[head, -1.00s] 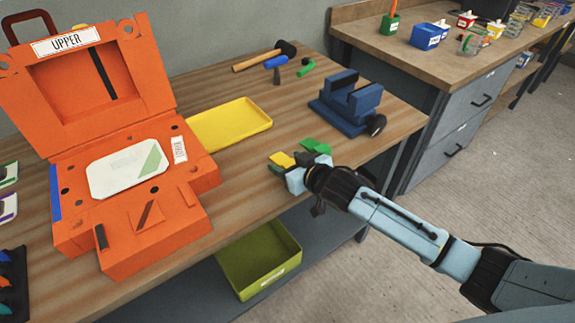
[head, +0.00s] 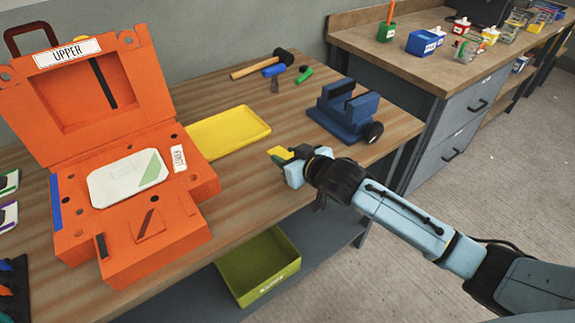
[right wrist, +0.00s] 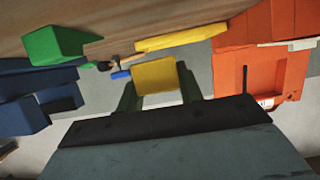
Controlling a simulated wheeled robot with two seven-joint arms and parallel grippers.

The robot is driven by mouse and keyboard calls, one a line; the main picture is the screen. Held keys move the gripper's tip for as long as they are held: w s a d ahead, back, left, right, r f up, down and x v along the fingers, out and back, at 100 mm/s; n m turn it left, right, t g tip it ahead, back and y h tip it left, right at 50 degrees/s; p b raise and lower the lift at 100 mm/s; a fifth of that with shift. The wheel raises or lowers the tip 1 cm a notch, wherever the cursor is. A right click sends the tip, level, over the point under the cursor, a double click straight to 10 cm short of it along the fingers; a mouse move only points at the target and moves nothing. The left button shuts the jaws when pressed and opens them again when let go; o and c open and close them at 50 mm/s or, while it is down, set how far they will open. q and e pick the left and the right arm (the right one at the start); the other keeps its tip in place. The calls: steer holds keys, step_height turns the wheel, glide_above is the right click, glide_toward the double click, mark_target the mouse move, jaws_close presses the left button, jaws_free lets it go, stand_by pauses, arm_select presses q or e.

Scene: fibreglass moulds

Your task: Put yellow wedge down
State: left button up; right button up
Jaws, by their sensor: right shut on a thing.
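The yellow wedge (head: 279,152) is between the fingers of my right gripper (head: 284,156), over the right front part of the wooden table. In the right wrist view the yellow wedge (right wrist: 156,76) sits between the two dark fingers (right wrist: 158,92), which are shut on it. I cannot tell whether its underside touches the table. A green wedge (right wrist: 56,46) shows left of the gripper in the right wrist view; in the head view my arm hides it. My left gripper is not in view.
An open orange mould (head: 190,220) stands left on the table (head: 235,180). A yellow tray (head: 232,130) lies behind my gripper, and a blue vise (head: 345,112) stands to the right. A hammer (head: 255,70) and small tools lie at the back. A green bin (head: 258,268) is below.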

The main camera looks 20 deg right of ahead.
step_height(320, 180, up, 5)
steer(key=shift+f+p, duration=0.1)
steer(key=shift+p, duration=0.25)
steer(key=s+d+r+m+h, duration=0.2)
steer(key=s+d, duration=0.1)
steer(key=s, duration=0.3)
steer(key=s+d+r+m+h, duration=0.2)
steer(key=s+h, duration=0.1)
steer(key=s, duration=0.3)
steer(key=n+y, duration=0.2)
steer(key=y, duration=0.1)
glide_toward(287, 156)
step_height(287, 156, up, 3)
steer(key=w, duration=0.3)
steer(key=w+f, duration=0.1)
steer(key=w, duration=0.1)
steer(key=w+a+n+y, duration=0.1)
steer(key=w, duration=0.1)
steer(key=w+f+n+y, duration=0.1)
steer(key=w, duration=0.1)
steer(key=shift+a+f, duration=0.25)
steer(key=shift+f, duration=0.1)
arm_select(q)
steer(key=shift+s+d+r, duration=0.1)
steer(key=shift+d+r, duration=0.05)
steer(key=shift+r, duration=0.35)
